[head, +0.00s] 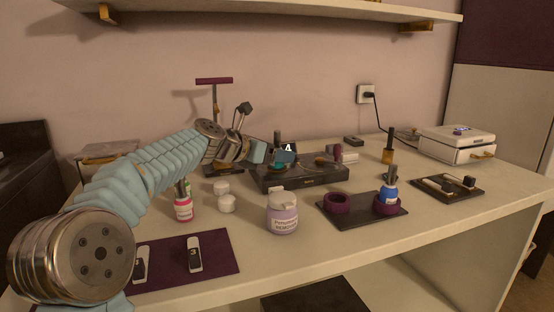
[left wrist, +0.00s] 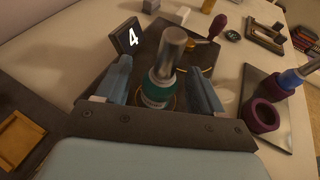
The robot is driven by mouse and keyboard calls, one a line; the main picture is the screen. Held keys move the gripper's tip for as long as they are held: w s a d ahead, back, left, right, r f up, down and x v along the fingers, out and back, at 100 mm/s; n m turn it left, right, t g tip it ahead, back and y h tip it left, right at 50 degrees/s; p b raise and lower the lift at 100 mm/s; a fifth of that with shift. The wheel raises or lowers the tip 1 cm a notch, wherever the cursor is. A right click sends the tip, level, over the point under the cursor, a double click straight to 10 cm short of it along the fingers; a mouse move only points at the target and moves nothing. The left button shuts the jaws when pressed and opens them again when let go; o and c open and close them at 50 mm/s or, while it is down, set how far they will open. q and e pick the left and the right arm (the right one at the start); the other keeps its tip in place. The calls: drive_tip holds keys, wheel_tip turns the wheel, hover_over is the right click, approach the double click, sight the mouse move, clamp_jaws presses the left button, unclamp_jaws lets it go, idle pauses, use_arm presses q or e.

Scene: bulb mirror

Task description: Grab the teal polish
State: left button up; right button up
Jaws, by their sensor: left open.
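The teal polish (left wrist: 157,86) has a silver-grey cap and a teal body. It stands on the dark rack (head: 305,180) in the middle of the table; in the head view its teal body (head: 279,169) is partly hidden by my gripper. My left gripper (head: 276,157) is open at the rack. In the left wrist view the fingers of the gripper (left wrist: 160,88) are on either side of the polish, with gaps between. A label with a 4 (left wrist: 132,38) is beside it. My right gripper is not in view.
A lilac remover jar (head: 282,214) and a pink bottle (head: 183,207) stand in front. A blue bottle (head: 388,191) sits in a purple ring on a dark tray (head: 362,213). An amber bottle (head: 387,155) and a white box (head: 456,146) are at the right.

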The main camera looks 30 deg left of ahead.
use_arm(q)
drive_tip(key=shift+w+d, duration=0.15)
drive_tip(key=shift+w, duration=0.1)
drive_tip(key=c, duration=1.1)
drive_tip(key=shift+c, duration=0.2)
